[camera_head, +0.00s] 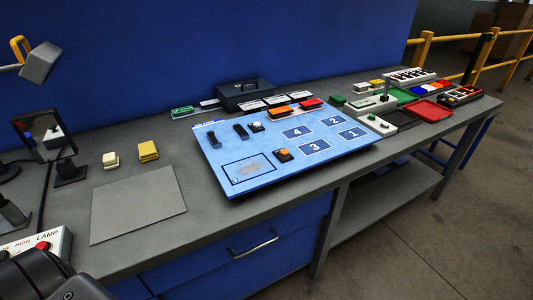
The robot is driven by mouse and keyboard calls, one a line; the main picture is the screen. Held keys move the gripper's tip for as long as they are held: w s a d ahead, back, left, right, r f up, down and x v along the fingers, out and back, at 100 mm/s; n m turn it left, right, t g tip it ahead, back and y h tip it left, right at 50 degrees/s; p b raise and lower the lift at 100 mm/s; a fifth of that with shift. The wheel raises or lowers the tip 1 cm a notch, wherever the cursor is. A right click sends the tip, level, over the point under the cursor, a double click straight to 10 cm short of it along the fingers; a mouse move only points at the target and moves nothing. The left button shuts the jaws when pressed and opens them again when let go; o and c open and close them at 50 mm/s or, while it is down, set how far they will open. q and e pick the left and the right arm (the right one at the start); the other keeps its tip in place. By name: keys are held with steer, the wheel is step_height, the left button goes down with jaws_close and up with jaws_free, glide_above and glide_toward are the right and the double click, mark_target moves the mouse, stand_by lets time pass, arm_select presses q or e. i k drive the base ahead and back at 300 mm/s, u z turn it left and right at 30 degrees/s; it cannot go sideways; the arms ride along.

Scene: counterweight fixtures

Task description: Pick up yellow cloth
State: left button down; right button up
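A yellow folded cloth (148,151) lies on the grey workbench, left of the blue board. It looks like a small stacked pad. A smaller pale cream block (110,160) sits just to its left, apart from it. Nothing is touching the yellow cloth and it is fully visible. Neither of my grippers can be made out in the head view. A dark shape in the bottom left corner may be part of my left arm.
A grey flat mat (138,205) lies in front of the cloth. A blue numbered board (225,165) is to the right. A dark mirror-like stand (69,173) and a lamp control box (60,242) are at the left. A blue wall (200,50) stands behind.

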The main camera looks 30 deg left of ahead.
mark_target(148, 152)
steer(key=u, duration=1.8)
